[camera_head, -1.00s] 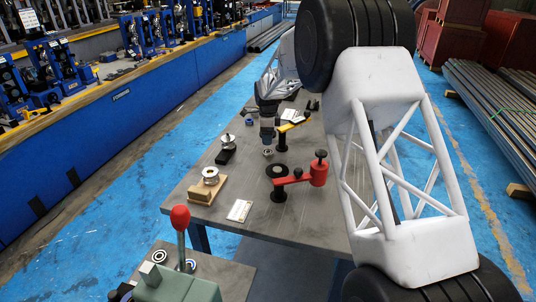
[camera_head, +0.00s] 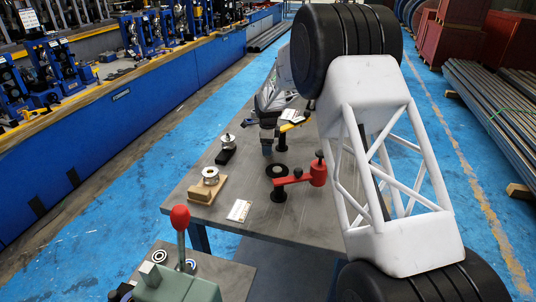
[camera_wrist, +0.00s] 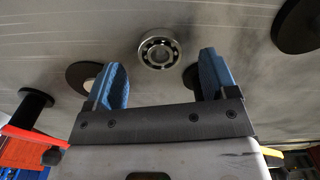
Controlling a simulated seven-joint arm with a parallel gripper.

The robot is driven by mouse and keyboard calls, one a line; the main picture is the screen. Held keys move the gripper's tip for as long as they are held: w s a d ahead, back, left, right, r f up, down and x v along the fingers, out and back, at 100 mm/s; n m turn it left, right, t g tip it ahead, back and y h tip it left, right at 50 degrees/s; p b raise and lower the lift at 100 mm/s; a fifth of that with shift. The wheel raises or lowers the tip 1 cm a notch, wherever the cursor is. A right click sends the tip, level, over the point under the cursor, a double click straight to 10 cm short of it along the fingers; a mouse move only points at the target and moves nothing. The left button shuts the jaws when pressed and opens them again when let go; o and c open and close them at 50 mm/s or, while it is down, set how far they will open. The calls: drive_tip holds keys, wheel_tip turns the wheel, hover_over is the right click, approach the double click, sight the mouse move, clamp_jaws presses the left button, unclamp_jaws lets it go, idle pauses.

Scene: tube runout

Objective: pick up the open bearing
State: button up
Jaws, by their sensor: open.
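The open bearing (camera_wrist: 158,48) is a small steel ring with its balls showing, lying flat on the grey table (camera_wrist: 215,25). In the wrist view it lies just beyond my gripper (camera_wrist: 163,78), roughly centred between the two blue fingers. The fingers are apart with nothing between them. In the head view my gripper (camera_head: 267,149) points down over the middle of the table, and I cannot make out the bearing there. It is probably hidden by the gripper.
A black disc (camera_head: 276,170) and a red arm fixture (camera_head: 300,177) with black knobs stand close by. A wooden block (camera_head: 208,190) carries a bearing-like part, and a black block (camera_head: 225,156) carries another. A card (camera_head: 239,210) lies at the front.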

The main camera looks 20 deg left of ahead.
drive_tip(key=shift+f, duration=1.15)
drive_tip(key=shift+c, duration=0.2)
drive_tip(key=c, duration=1)
drive_tip(key=shift+r, duration=0.2)
drive_tip(key=shift+r, duration=0.55)
wheel_tip(320, 180, up, 2)
drive_tip(key=shift+r, duration=0.1)
drive_tip(key=s+d, duration=0.2)
drive_tip(key=s, duration=0.2)
drive_tip(key=s+d+r, duration=0.1)
drive_tip(key=s+d, duration=0.2)
drive_tip(key=s, duration=0.2)
drive_tip(key=s+d, duration=0.2)
drive_tip(key=s, duration=0.3)
drive_tip(key=shift+s+d+r, duration=0.1)
drive_tip(key=shift+d+r, duration=0.05)
